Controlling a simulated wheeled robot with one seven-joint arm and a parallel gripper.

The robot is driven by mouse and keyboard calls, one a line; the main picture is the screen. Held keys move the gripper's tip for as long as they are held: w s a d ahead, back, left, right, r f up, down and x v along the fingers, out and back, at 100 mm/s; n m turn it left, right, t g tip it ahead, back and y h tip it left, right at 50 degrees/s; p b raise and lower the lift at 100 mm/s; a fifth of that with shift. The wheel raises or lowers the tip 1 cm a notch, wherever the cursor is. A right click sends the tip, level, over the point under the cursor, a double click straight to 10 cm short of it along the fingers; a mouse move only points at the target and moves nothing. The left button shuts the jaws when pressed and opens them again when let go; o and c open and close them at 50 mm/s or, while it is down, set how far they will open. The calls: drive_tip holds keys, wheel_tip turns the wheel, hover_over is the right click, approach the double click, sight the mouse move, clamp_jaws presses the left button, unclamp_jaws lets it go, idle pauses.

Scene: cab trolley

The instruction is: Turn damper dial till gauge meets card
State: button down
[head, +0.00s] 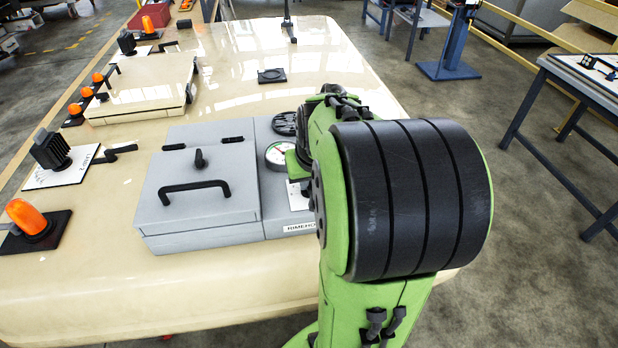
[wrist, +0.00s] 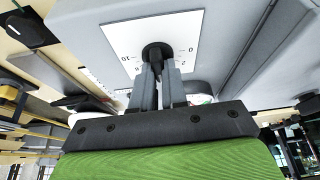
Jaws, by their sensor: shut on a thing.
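In the wrist view my gripper (wrist: 156,75) is shut on the damper dial (wrist: 157,50), a black round knob. The dial stands on a white scale plate (wrist: 135,32) with 0 and 10 marked at its ends. The same plate shows in part in the head view (head: 298,196); my arm hides the dial and my fingers there. The gauge (head: 277,155), round with a white face and a dark rim, sits just behind the plate and is partly covered by my arm. Its exact reading is too small to tell. I cannot make out a separate card.
A grey box with a black-handled lid (head: 200,185) stands left of the dial's panel. A round black vent (head: 285,123) lies behind the gauge. Orange beacons (head: 28,217) and black switches line the left of the cream surface.

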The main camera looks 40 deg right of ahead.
drive_tip(key=c, duration=1.2)
unclamp_jaws()
drive_tip(key=shift+o, duration=0.2)
drive_tip(key=shift+r, duration=0.1)
drive_tip(key=p+v, duration=0.4)
drive_tip(key=v, duration=1.1)
drive_tip(key=shift+r, duration=0.3)
drive_tip(key=s+a+f+n+y, duration=0.1)
drive_tip(key=s+a+f+n, duration=0.1)
drive_tip(key=a, duration=0.6)
drive_tip(key=s+a+f+n+t+y, duration=0.1)
drive_tip(key=s+a+f+n, duration=0.2)
drive_tip(key=a, duration=0.6)
drive_tip(key=shift+s+f+n+t, duration=0.3)
drive_tip(key=shift+s+f+n, duration=0.05)
drive_tip(key=shift+s+n, duration=0.25)
